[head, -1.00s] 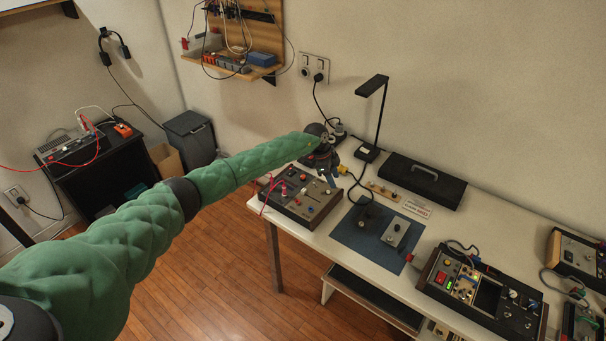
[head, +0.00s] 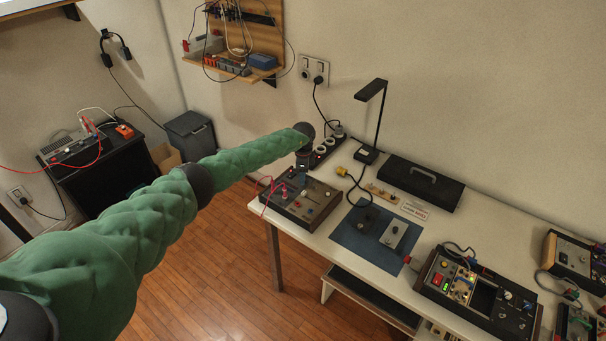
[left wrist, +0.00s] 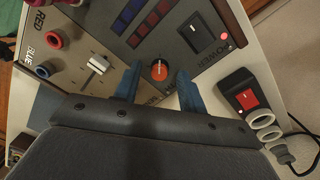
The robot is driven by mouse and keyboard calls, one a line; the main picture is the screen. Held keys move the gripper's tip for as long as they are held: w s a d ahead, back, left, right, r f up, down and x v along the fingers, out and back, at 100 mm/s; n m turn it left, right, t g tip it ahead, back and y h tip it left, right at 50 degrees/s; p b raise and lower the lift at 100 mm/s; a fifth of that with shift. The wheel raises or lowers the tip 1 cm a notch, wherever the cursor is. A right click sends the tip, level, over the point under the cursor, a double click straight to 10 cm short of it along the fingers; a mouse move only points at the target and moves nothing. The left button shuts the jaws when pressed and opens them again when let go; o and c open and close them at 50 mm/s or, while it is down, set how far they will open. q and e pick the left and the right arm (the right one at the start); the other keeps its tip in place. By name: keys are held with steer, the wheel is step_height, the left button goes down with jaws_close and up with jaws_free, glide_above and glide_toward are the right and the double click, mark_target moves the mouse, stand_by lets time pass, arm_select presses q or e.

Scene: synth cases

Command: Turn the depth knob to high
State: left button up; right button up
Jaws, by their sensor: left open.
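The control box (head: 312,211) with wooden side cheeks stands at the left end of the white bench. In the left wrist view its grey panel shows an orange-faced round knob (left wrist: 159,70) with a pale pointer line; I cannot clearly read its label. My left gripper (left wrist: 156,84) is open, its two blue fingers on either side of the knob, with a gap visible; I cannot tell whether they touch it. In the head view the left gripper (head: 303,162) is over the back of the box, and it hides the knob. My right gripper is not in view.
Near the knob are a white slider (left wrist: 97,66), a black power rocker (left wrist: 201,30), and red and blue sockets. A power strip (left wrist: 245,98) with a red switch lies beside the box. A blue mat (head: 350,238), a desk lamp (head: 372,120) and another device (head: 440,270) stand further right.

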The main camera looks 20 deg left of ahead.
arm_select(q)
steer(key=shift+f, duration=0.35)
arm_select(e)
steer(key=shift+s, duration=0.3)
arm_select(q)
jaws_close()
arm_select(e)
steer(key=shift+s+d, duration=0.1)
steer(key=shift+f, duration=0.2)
